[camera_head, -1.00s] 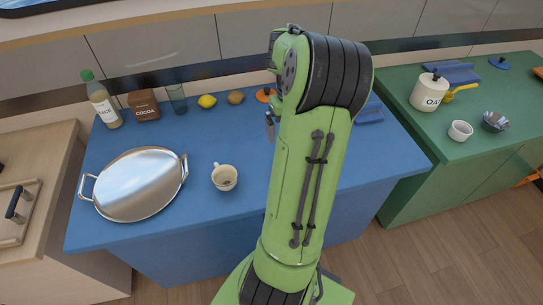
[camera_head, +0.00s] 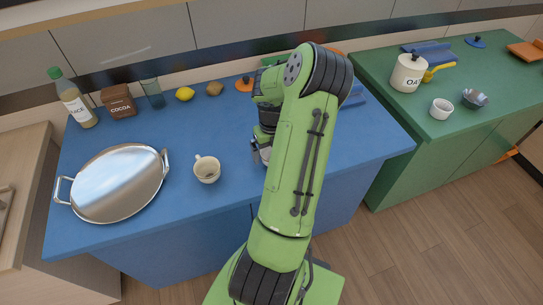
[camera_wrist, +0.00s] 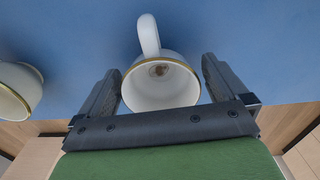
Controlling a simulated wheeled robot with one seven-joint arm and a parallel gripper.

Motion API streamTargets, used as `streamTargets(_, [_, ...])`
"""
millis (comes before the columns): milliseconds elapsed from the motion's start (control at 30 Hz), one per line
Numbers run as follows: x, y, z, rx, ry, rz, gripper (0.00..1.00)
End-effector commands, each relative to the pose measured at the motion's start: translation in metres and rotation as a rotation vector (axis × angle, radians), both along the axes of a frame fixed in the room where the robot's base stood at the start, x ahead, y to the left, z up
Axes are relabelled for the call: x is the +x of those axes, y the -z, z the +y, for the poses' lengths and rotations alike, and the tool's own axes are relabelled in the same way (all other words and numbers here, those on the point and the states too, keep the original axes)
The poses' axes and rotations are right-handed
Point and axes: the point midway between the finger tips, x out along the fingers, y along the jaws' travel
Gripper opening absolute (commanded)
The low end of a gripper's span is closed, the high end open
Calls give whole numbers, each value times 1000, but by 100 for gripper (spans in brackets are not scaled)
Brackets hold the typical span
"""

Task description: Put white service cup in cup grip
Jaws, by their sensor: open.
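Two white cups with gold rims show in the wrist view. One cup (camera_wrist: 148,92) stands between my gripper's (camera_wrist: 160,72) open fingers, its handle pointing away and a dark patch inside. The other cup (camera_wrist: 18,88) is cut off at the left edge. In the head view, a white cup (camera_head: 207,170) with its handle to the upper left stands on the blue counter, left of my gripper (camera_head: 260,153). My arm hides most of the gripper and the space around it there. I cannot pick out the cup grip for certain.
A silver tray (camera_head: 118,184) lies on the blue counter (camera_head: 225,205) at left. A juice bottle (camera_head: 76,103), cocoa box (camera_head: 118,101), glass (camera_head: 152,93) and lemon (camera_head: 185,94) stand behind. A blue holder (camera_head: 353,97) is right of my arm. The green counter (camera_head: 388,133) carries an oats pot (camera_head: 407,73).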

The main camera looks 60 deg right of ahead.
Motion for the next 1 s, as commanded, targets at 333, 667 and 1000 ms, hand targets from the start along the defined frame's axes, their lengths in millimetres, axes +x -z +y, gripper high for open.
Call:
streamTargets(333, [0, -1, 0, 0, -1, 0, 72])
streamTargets(667, [0, -1, 0, -1, -1, -1, 37])
streamTargets(1000, [0, -58, -1, -7, 0, -1, 36])
